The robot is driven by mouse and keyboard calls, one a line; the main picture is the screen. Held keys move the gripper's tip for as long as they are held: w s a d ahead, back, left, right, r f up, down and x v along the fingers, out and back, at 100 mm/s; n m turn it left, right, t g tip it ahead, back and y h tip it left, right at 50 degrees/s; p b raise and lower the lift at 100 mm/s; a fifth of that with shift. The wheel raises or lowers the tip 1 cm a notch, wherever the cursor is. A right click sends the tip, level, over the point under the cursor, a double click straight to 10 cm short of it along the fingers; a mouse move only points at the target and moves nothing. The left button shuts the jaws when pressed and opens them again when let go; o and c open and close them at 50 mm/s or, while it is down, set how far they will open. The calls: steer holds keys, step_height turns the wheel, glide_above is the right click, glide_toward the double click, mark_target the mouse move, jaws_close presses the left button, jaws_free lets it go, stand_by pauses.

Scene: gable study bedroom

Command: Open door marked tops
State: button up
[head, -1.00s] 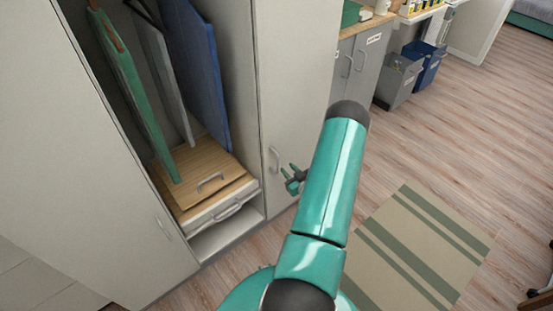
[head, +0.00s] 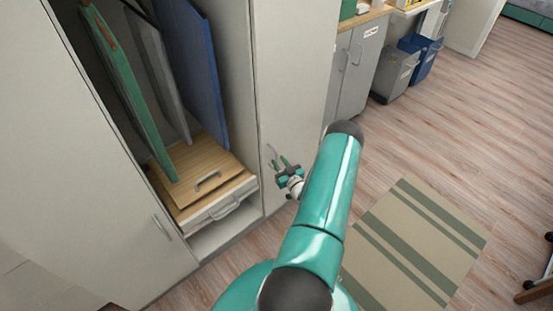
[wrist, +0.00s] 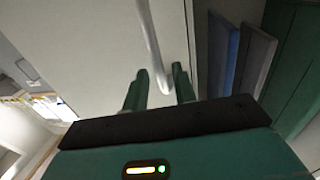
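A tall pale wardrobe has a shut right-hand door (head: 292,70) with a slim vertical handle (head: 272,156). No "tops" mark is readable in either view. My gripper (head: 285,162) is at this handle in the head view, fingers pointing toward the door. In the wrist view, my gripper (wrist: 162,75) is open, with the metal handle (wrist: 153,38) running down between its two green fingers. I cannot tell whether either finger touches the handle. The door panel (wrist: 85,60) fills the upper left of the wrist view.
A striped rug (head: 415,240) and clear floor lie to the right. Grey cabinets (head: 358,68) and bins (head: 397,75) stand behind.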

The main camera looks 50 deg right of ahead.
steer(key=shift+x, duration=1.4)
jaws_close()
steer(key=shift+s, duration=0.15)
